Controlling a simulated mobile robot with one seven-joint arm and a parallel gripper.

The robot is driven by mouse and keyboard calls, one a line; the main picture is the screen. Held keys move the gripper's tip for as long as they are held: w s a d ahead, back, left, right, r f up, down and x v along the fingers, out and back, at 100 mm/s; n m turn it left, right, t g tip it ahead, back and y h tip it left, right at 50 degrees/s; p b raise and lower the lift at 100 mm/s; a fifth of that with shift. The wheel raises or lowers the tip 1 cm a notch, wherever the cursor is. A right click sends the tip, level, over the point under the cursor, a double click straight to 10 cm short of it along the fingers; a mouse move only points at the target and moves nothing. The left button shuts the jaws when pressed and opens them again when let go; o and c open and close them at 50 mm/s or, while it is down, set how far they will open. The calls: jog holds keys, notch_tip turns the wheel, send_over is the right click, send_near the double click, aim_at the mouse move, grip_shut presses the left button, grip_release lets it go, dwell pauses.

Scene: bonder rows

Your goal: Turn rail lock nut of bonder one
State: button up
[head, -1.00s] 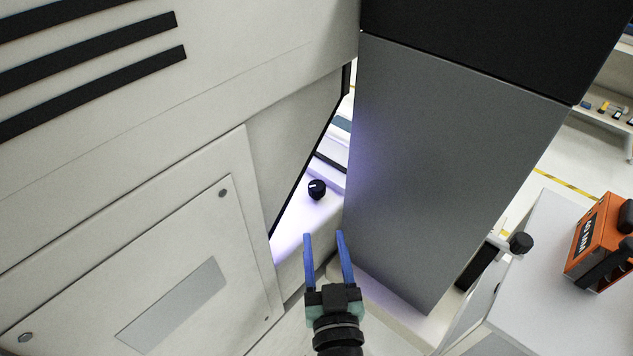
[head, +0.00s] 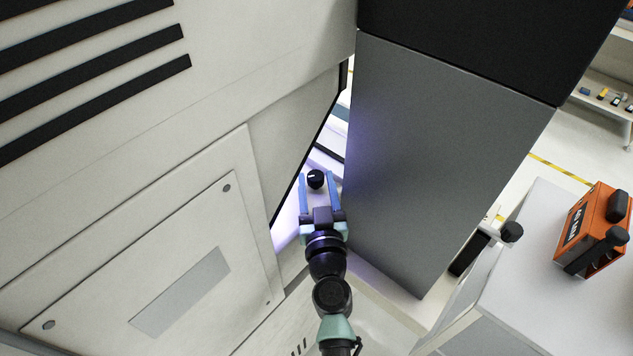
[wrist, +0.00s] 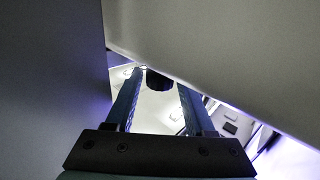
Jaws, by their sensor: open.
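A small black round knob, the nut (head: 316,179), with a white mark on its top, stands on the lit white surface in the narrow gap between the machine body and the grey column. My gripper (head: 319,177) has blue fingers and is open. In the head view its fingertips lie on either side of the nut. In the wrist view the dark nut (wrist: 158,80) shows between the far ends of the two fingers (wrist: 157,88), its upper part cut off by a pale panel edge. I cannot tell whether the fingers touch it.
A pale machine panel (head: 90,130) walls the gap on the left. A tall grey column (head: 440,150) walls it closely on the right. An orange box (head: 592,225) sits on a white bench (head: 535,255) at the right. Little free room is left beside my wrist.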

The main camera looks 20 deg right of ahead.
jog(key=shift+c, duration=0.3)
grip_shut()
jog(key=m+h+p, duration=0.2)
jog(key=h+p, duration=0.1)
jog(key=shift+w+a+r+g, duration=0.1)
jog(key=shift+a+r+g, duration=0.1)
jog(key=shift+a+g, duration=0.15)
jog(key=shift+f+m+g+h+p, duration=0.15)
jog(key=shift+m+g+h+p, duration=0.3)
jog(key=shift+h+p, duration=0.3)
jog(key=shift+d+f, duration=0.1)
jog(key=shift+o, duration=0.3)
grip_release()
jog(key=shift+b, duration=0.3)
